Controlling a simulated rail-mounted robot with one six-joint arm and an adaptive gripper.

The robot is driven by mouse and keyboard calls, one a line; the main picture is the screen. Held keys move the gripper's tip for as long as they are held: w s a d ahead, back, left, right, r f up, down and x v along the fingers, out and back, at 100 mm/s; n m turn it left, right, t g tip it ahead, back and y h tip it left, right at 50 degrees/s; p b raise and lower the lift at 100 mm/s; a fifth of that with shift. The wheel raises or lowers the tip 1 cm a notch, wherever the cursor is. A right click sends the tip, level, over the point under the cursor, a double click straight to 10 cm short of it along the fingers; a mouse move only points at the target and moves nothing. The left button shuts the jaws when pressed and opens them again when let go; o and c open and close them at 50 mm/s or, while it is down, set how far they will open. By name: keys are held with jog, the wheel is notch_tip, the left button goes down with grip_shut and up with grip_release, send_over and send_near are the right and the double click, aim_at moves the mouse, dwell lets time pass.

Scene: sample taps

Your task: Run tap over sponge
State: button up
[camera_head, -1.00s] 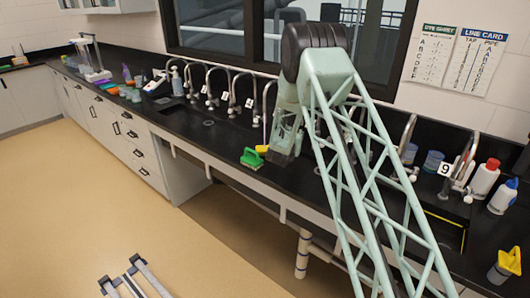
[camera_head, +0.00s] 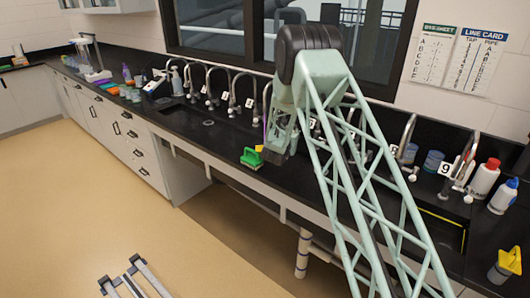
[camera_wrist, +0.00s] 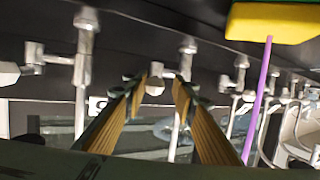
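A green and yellow sponge (camera_head: 252,158) lies on the black counter near its front edge. Its yellow face shows at the top right of the wrist view (camera_wrist: 275,22). My gripper (camera_head: 273,154) is low over the counter, just right of the sponge in the head view, partly hidden by its own wrist. In the wrist view my gripper (camera_wrist: 158,84) has two ribbed tan fingers apart, with nothing held. A pale tap knob (camera_wrist: 155,86) appears between the fingertips; I cannot tell whether they touch it. The tap behind my arm is mostly hidden in the head view.
Several numbered curved taps (camera_head: 216,85) line the back of the counter, with more at right. A purple stick (camera_wrist: 260,95) stands beside the sponge in the wrist view. Bottles (camera_head: 484,178) and a yellow-topped item (camera_head: 505,266) stand at right.

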jog(key=shift+w+a, duration=0.3)
jog(key=shift+a, duration=0.25)
jog(key=shift+w+a, duration=0.3)
jog(key=shift+a, duration=0.25)
jog(key=shift+s+d+b, duration=0.15)
jog(key=shift+d+b, duration=0.15)
jog(key=shift+b, duration=0.1)
jog(key=shift+a, duration=0.1)
jog(key=b+v, duration=0.1)
jog(key=v, duration=0.6)
jog(key=shift+r, duration=0.1)
dwell(0.3)
